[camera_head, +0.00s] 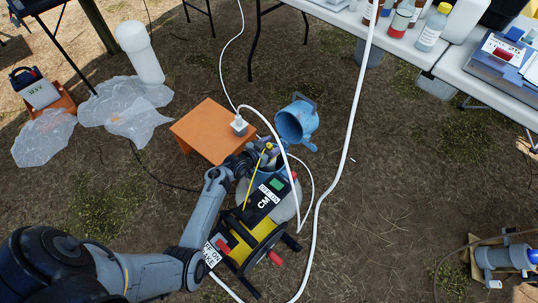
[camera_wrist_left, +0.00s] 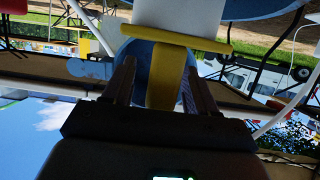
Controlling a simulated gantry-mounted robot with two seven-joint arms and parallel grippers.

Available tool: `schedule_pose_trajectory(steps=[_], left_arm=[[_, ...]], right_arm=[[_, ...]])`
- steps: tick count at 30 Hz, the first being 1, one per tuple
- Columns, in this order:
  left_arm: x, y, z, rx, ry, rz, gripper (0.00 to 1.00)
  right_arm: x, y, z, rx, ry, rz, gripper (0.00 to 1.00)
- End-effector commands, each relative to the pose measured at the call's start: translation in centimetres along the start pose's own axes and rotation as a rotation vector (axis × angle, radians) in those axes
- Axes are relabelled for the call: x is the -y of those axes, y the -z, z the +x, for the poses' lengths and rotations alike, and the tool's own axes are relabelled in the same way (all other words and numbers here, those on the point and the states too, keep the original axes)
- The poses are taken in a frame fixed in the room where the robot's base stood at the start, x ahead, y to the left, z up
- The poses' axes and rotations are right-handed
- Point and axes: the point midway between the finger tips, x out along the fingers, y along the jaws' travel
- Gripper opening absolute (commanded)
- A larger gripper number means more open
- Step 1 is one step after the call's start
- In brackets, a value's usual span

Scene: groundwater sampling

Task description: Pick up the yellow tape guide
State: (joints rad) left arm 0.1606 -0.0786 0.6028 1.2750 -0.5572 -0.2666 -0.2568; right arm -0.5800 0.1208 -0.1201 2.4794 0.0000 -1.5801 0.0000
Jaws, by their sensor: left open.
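The yellow tape guide (camera_wrist_left: 176,38) is a T shape in the left wrist view, with a wide crossbar and a stem pointing down the picture. My left gripper (camera_wrist_left: 160,68) is open, with one finger on each side of the stem; I cannot tell whether either finger touches it. In the head view the guide is a small yellow piece (camera_head: 268,147) above the reel with the black CMI-labelled panel (camera_head: 268,196). My left gripper (camera_head: 258,157) is beside it there, its fingers mostly hidden. My right gripper is in neither view.
An orange box (camera_head: 212,131) and a blue jug (camera_head: 297,121) stand close behind the reel. A white hose (camera_head: 335,185) runs past its right side. Tables with bottles (camera_head: 431,27) are at the top right.

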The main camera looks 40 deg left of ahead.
Motion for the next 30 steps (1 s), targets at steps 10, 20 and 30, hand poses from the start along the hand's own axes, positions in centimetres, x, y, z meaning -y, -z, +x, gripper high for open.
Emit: schedule_pose_trajectory(steps=[10, 20, 30], left_arm=[[0.01, 0.04, 0.24, 0.001, 0.000, -0.001, 0.50], [0.01, 0.04, 0.23, 0.001, 0.000, 0.000, 0.00], [0.04, 0.36, 0.13, 0.000, 0.001, 0.000, 0.00]], right_arm=[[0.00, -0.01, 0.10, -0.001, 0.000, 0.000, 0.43], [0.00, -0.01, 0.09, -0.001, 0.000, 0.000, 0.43], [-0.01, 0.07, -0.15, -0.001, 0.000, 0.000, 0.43]])
